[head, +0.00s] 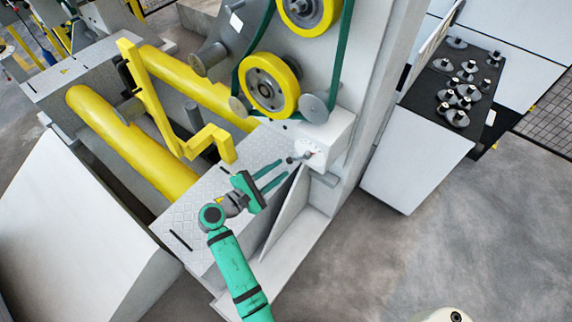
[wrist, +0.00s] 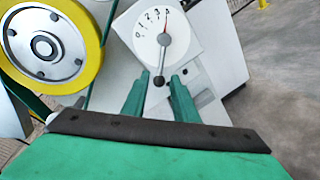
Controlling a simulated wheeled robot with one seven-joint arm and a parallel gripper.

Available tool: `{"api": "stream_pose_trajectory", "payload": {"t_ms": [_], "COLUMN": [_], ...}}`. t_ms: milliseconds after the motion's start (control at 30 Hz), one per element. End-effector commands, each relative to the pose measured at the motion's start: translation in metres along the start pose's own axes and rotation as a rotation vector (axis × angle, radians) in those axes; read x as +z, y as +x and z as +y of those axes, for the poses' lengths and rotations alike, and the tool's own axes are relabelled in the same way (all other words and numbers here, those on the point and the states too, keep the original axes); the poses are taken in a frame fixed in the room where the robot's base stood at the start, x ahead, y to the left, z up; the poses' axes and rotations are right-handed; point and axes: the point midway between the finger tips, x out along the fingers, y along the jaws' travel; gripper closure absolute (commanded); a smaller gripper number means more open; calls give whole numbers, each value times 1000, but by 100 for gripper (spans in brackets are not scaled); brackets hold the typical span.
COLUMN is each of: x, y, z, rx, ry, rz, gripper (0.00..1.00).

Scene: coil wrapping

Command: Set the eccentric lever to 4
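The eccentric dial (wrist: 163,48) is a white round scale on a white box, with small figures from 0 upward along its upper left edge. A thin red pointer (wrist: 167,26) points up and slightly right, near the high figures; its exact reading is too small to tell. The lever's dark knob (wrist: 158,82) hangs below the dial centre. My gripper (wrist: 159,78) is open, one green finger on each side of the knob, with no clear contact. In the head view my gripper (head: 283,169) reaches the lever knob (head: 290,160) from the left, below the dial (head: 312,149).
Yellow rollers (head: 135,145) and a yellow bent bar (head: 160,110) lie left of my arm. A yellow wheel (head: 268,85) with a green belt sits above the dial. A grey upright plate (head: 285,210) stands close to my gripper. A cabinet (head: 415,155) with dark parts is at right.

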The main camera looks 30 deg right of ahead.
Motion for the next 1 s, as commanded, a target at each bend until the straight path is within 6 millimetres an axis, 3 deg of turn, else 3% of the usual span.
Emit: {"api": "stream_pose_trajectory", "payload": {"t_ms": [100, 333, 1000], "x": [0, 0, 0], "y": [-22, -48, -53], "z": [0, 0, -1], "rx": [2, 0, 0], "ry": [-1, 1, 1], "rz": [0, 0, 0], "gripper": [74, 74, 74]}}
